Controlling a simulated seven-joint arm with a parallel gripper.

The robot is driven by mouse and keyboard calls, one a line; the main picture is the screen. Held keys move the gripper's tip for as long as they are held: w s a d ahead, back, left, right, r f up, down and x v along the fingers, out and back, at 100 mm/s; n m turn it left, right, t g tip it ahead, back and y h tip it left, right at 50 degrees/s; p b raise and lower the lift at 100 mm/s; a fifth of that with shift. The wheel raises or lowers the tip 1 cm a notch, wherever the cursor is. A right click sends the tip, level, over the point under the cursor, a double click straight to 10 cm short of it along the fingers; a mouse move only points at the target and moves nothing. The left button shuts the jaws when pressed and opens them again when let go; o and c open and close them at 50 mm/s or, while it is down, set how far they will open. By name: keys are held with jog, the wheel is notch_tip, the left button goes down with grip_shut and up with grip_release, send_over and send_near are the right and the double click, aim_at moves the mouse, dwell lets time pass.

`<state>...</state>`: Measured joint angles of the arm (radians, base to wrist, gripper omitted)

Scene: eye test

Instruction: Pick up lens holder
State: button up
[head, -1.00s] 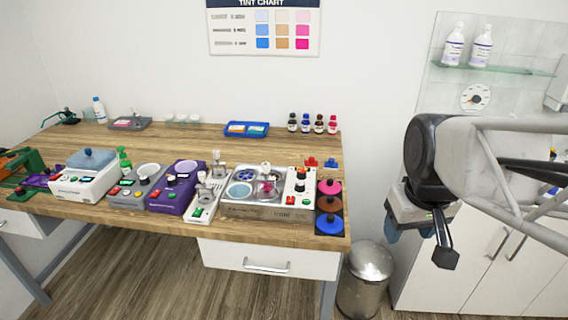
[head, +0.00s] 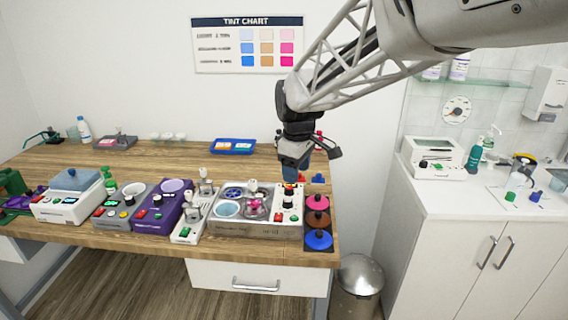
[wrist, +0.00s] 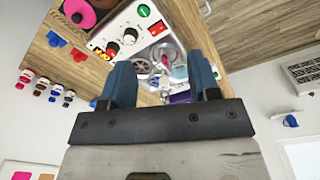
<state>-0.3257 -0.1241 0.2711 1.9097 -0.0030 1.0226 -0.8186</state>
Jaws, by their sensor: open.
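My gripper (head: 296,158) is over the right part of the workbench, above the white control panel of the tinting unit. In the wrist view its two blue fingers (wrist: 162,78) stand apart with nothing held between them. A small clear and metal holder with an upright handle (head: 252,188) stands at the tinting unit; it seems to be the lens holder, but I cannot be sure. A similar handled piece (head: 205,187) stands on the narrow white device to its left. In the wrist view, clear and metal parts show beyond and between the fingers, partly hidden.
The tinting unit (head: 272,231) has round wells and a panel with knobs. Pink, brown and blue round lidded pieces (head: 318,239) line its right. A purple device (head: 160,215) and other machines stand left. A blue tray (head: 232,147) lies behind.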

aim_at(253, 188)
jog(key=w+a+f+n, duration=0.1)
jog(key=w+a, duration=0.1)
jog(key=a, duration=0.2)
jog(key=w+a+f+n, duration=0.2)
jog(key=w+a, duration=0.1)
jog(key=a, duration=0.1)
jog(key=w+a+f+n, duration=0.1)
jog(key=w+a+f, duration=0.1)
jog(key=w+a, duration=0.1)
jog(key=shift+w+a+f+n+g, duration=0.15)
jog(key=shift+a+n+g, duration=0.25)
jog(key=shift+a, duration=0.45)
jog(key=shift+f, duration=1.3)
jog(key=shift+a+f, duration=0.15)
jog(key=shift+f, duration=2.45)
grip_shut()
